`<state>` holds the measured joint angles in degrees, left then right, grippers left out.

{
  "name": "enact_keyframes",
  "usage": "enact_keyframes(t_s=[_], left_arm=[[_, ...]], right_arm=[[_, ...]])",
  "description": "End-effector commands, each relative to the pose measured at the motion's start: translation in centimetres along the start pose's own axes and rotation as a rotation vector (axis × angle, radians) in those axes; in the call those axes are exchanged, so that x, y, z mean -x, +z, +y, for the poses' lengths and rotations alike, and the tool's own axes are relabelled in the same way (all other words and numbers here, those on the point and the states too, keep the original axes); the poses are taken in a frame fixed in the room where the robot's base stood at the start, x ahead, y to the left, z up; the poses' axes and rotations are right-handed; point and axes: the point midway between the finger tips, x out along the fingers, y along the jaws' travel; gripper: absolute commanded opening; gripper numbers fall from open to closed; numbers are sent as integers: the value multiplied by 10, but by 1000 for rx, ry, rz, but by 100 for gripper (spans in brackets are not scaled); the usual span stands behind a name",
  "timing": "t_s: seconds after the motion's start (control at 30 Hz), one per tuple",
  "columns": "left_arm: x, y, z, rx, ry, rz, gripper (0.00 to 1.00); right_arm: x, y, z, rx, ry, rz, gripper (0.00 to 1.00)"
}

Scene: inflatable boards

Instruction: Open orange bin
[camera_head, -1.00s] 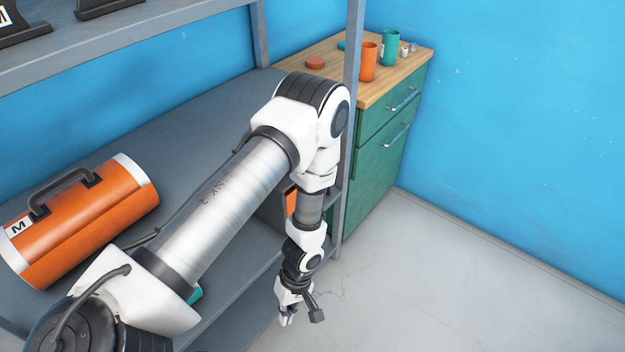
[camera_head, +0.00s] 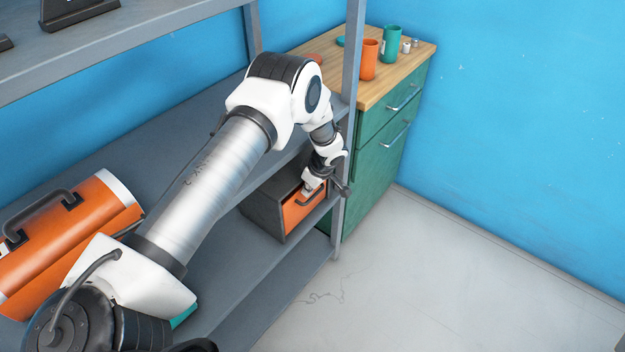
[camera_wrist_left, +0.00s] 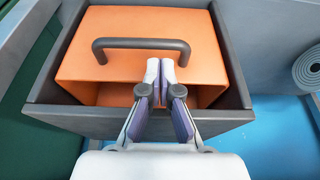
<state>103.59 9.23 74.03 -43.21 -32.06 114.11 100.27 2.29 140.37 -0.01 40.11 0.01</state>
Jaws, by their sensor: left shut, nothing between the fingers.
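The orange bin is a dark grey box with an orange front panel (camera_head: 300,210) and a dark handle, on the lower shelf at the right end of the rack. In the left wrist view the orange panel (camera_wrist_left: 125,67) fills the upper middle, inside its dark grey frame (camera_wrist_left: 70,117). A dark bar handle (camera_wrist_left: 120,44) crosses the panel. My left gripper (camera_head: 309,189) is at the bin's front, its fingers together and empty. In the left wrist view its fingertips (camera_wrist_left: 166,65) overlap the panel beside one end of the handle; contact cannot be told. My right gripper is not in view.
A grey shelf post (camera_head: 349,120) stands close to my left wrist. A green cabinet (camera_head: 375,170) with cups on top stands at right. The floor in front is clear.

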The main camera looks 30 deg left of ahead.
Motion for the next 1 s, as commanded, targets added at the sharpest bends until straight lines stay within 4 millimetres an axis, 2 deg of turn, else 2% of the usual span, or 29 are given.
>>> enact_keyframes(t_s=[0.13, 0.67, 0.87, 1.0], left_arm=[[-11, 0, 0, 0, 0, 0, 0], [-13, 5, 0, -4, -1, 26, 0], [-15, 17, 0, -6, 0, 113, 0], [-20, 27, 0, -7, 1, 208, 0]], right_arm=[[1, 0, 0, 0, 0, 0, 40], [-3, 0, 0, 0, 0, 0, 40], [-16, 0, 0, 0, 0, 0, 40], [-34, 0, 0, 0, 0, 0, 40]])
